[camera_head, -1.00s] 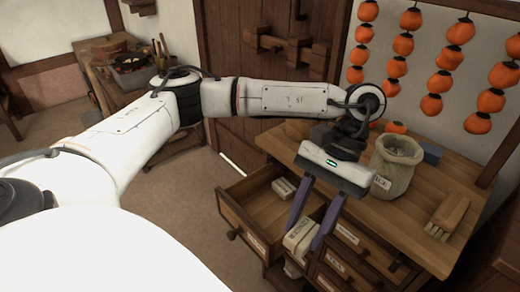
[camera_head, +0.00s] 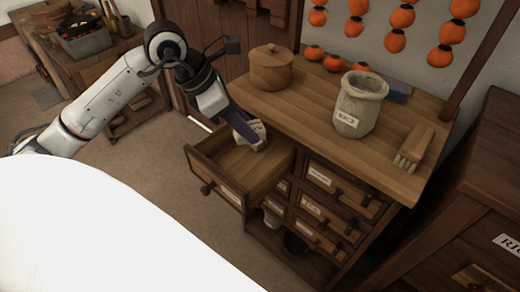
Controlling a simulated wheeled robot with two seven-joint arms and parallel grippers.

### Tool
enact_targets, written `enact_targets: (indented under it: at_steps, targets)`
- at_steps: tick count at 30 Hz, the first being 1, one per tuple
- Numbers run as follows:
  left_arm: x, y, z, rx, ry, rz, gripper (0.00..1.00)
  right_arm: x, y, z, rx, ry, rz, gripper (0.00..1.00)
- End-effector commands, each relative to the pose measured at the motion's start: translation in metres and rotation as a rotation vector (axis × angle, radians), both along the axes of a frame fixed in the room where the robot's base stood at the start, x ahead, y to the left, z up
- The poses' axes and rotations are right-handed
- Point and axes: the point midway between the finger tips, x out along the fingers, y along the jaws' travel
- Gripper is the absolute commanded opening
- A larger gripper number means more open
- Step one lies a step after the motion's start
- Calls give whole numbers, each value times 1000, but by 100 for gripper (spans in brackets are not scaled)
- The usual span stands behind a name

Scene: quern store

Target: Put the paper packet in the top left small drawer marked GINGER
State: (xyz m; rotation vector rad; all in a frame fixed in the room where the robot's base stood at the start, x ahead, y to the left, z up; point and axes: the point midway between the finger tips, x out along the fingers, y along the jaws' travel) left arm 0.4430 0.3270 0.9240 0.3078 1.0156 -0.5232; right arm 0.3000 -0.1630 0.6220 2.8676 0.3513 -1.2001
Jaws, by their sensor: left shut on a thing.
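The paper packet (camera_head: 256,131), pale with a dark mark, is held by my left gripper (camera_head: 247,133). The gripper is shut on it, with dark purple fingers reaching down to the right. Both are at the back of a pulled-out top left drawer (camera_head: 232,194). I cannot tell whether the packet touches the drawer. The drawer's front label is too small to read. A second packet seen earlier in the drawer does not show clearly now and may be hidden. My right gripper is not in view.
Closed labelled drawers (camera_head: 318,178) sit to the right of the open one.

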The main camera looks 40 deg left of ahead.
Motion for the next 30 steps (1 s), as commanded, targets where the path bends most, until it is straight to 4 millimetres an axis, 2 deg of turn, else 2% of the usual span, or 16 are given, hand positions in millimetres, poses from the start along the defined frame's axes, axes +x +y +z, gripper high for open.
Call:
enact_targets:
  at_steps: [5,8,15,23,30]
  targets:
    - [0,14,-4,-3,5,108,12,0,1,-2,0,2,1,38]
    - [-1,14,-24,-6,10,114,12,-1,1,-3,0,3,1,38]
    - [-1,14,-85,-7,10,114,12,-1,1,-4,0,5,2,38]
    - [-1,13,-137,-6,9,112,12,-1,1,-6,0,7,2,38]
    - [32,-2,-132,-7,1,111,12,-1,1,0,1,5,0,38]
